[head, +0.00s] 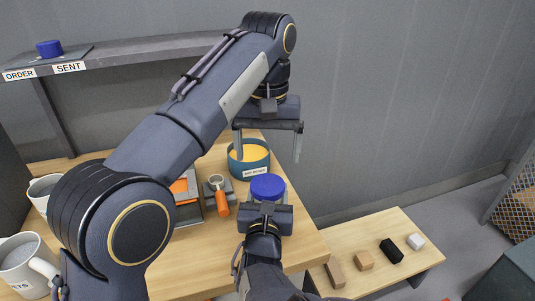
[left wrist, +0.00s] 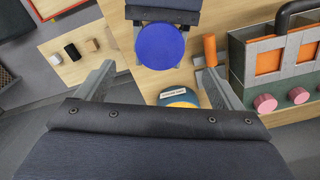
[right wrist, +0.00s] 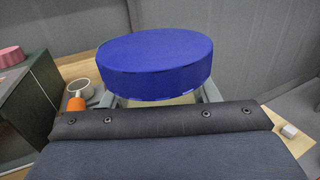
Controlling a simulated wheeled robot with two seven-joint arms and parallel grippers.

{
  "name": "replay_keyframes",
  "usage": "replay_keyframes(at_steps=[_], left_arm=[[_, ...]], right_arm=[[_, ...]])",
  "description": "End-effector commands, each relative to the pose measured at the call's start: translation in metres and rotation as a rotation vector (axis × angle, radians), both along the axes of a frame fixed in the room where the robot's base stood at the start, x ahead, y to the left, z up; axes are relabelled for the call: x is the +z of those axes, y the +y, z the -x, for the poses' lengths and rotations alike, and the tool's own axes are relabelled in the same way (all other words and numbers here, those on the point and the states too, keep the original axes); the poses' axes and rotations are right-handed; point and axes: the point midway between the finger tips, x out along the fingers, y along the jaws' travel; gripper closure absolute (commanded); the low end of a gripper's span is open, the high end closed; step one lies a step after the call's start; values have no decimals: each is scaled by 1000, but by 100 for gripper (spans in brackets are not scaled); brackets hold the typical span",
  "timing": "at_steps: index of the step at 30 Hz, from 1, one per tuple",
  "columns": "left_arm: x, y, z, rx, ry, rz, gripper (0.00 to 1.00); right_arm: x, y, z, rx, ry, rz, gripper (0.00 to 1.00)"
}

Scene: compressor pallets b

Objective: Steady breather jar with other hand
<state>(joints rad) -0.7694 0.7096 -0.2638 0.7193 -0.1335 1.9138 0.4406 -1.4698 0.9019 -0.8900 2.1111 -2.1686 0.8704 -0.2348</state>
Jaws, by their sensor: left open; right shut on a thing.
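The breather jar shows mainly as its round blue lid (head: 268,186), also seen in the left wrist view (left wrist: 160,47) and the right wrist view (right wrist: 155,62). My right gripper (head: 268,200) is shut on the jar. In the right wrist view a strip of pale body shows under the lid, between the fingers (right wrist: 160,98); the rest of the jar is hidden. My left gripper (head: 268,156) is open and empty, above and behind the jar in the head view. Its fingers point down, wide apart, and do not touch the jar.
A teal tub (head: 262,168) with yellow contents stands close behind the jar, below my left gripper. An orange-handled tool (head: 222,203) and an orange-panelled unit (left wrist: 270,60) are beside it. A low bench (head: 400,235) holds small blocks. My left arm hides part of the table.

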Motion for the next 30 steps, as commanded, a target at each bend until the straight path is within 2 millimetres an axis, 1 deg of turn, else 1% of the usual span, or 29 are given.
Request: replay_keyframes(at_steps=[5, 12, 16, 21, 28, 29, 30], left_arm=[[-19, 0, 1, 0, 3, -2, 12], [-56, 0, 1, -1, 4, -2, 12], [-70, 0, 0, -1, 2, -1, 12], [-78, 0, 0, -1, 0, 0, 12], [-78, 0, 0, -1, 0, 0, 12], [-78, 0, 0, -1, 0, 0, 13], [-78, 0, 0, -1, 0, 0, 18]], right_arm=[[0, 0, 0, 0, 0, 0, 100], [0, 0, 0, 0, 0, 0, 100], [0, 0, 0, 0, 0, 0, 100], [0, 0, 0, 0, 0, 0, 100], [0, 0, 0, 0, 0, 0, 100], [0, 0, 0, 0, 0, 0, 100], [0, 0, 0, 0, 0, 0, 100]])
